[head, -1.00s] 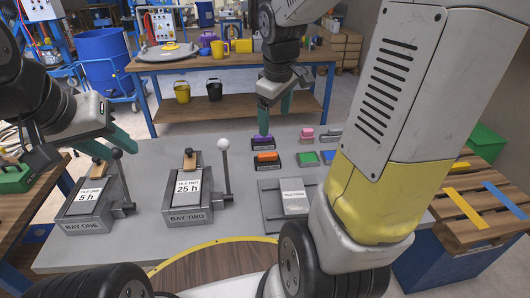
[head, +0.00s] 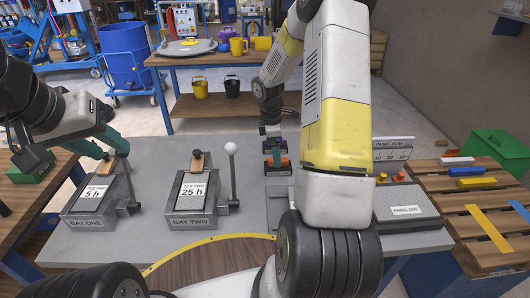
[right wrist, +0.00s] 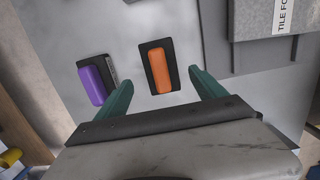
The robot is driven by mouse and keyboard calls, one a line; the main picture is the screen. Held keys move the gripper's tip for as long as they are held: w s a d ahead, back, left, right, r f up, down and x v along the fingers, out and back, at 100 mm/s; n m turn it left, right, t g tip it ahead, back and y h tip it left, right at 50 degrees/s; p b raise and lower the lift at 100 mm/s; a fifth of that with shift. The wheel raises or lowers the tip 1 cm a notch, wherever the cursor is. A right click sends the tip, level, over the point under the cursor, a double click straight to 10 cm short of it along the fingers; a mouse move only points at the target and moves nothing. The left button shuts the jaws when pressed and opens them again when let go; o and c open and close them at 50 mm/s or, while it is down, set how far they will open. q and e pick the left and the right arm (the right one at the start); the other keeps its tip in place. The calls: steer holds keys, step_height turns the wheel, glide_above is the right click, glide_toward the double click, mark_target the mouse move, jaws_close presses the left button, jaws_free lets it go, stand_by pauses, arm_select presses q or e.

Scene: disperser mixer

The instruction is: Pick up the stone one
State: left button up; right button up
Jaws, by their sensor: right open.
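An orange block on a black base (head: 279,165) stands on the grey table in the head view. My right gripper (head: 270,138) is above and behind it, pointing down. In the right wrist view the orange block (right wrist: 161,72) lies between the open, empty teal fingers, nearer the right one. A purple block on a dark base (right wrist: 96,86) lies left of it, beside the left finger; my gripper mostly hides it in the head view. No block carries a readable word for stone. My left gripper (head: 98,143) has its teal fingers apart, near the wooden handle of tile one.
Bay one (head: 88,223) and bay two (head: 190,219), each with a lever, hold labelled tiles. A pallet with coloured bars (head: 440,190) is far right. My right arm hides the table's middle right.

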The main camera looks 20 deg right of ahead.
steer(key=f, duration=0.2)
steer(key=d+f, duration=0.1)
steer(key=f, duration=0.1)
steer(key=shift+s, duration=0.2)
jaws_close()
steer(key=shift+r, duration=5)
